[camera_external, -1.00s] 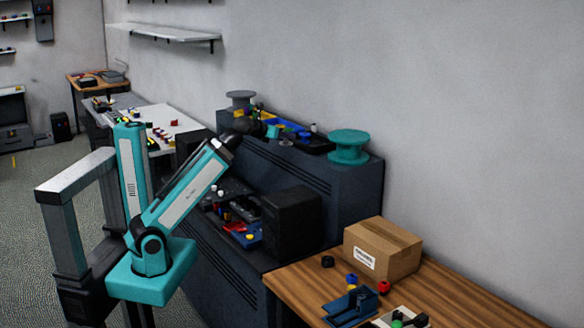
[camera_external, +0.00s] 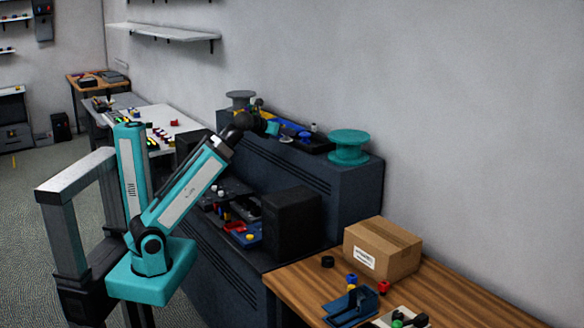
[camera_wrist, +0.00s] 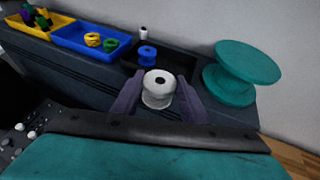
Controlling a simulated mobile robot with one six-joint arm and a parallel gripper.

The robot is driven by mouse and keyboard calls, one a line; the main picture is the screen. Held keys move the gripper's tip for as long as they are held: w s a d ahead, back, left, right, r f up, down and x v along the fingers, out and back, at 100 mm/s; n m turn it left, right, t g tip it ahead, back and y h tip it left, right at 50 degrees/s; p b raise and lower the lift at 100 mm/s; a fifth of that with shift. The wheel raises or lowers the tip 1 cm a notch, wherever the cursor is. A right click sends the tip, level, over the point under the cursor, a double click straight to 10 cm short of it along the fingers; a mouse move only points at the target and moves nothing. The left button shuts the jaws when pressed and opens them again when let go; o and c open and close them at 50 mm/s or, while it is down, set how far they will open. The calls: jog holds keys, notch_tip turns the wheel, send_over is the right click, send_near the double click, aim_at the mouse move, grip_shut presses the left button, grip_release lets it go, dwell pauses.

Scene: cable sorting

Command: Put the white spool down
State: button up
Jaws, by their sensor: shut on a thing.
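The white spool (camera_wrist: 158,90) stands upright between the two purple-grey fingers of my gripper (camera_wrist: 158,97) in the wrist view. My gripper is shut on it, close to the top of the dark cabinet (camera_wrist: 85,77). I cannot tell whether the spool touches the surface. In the external view my gripper (camera_external: 272,129) is small above the cabinet, and the spool is hard to make out there.
A black tray (camera_wrist: 186,69) with a blue spool (camera_wrist: 147,55) lies just beyond. A blue tray (camera_wrist: 72,38) and a yellow tray (camera_wrist: 18,24) stand to its left. A large teal spool (camera_wrist: 238,72) stands on the right, near the wall.

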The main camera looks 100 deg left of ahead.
notch_tip(320, 180, up, 4)
jog(key=shift+w+f, duration=0.1)
jog(key=w+d+r+m+t+h, duration=0.1)
jog(key=w+d, duration=0.4)
jog(key=w, duration=0.6)
jog(key=w+d+m, duration=0.1)
jog(key=w+d, duration=0.3)
jog(key=w, duration=0.6)
jog(key=w+d+r+t+h, duration=0.1)
jog(key=w+d, duration=0.4)
jog(key=w, duration=0.6)
jog(key=w+d+f+m+t+h+b, duration=0.1)
jog(key=w+d+m, duration=0.1)
jog(key=w+d, duration=1.1)
jog(key=w+d+f+m+t+h, duration=0.1)
jog(key=w+d, duration=0.9)
jog(key=d, duration=0.7)
notch_tip(320, 180, down, 32)
jog(key=shift+s+d+f+t, duration=0.2)
jog(key=shift+t, duration=0.1)
jog(key=shift+f, duration=3.15)
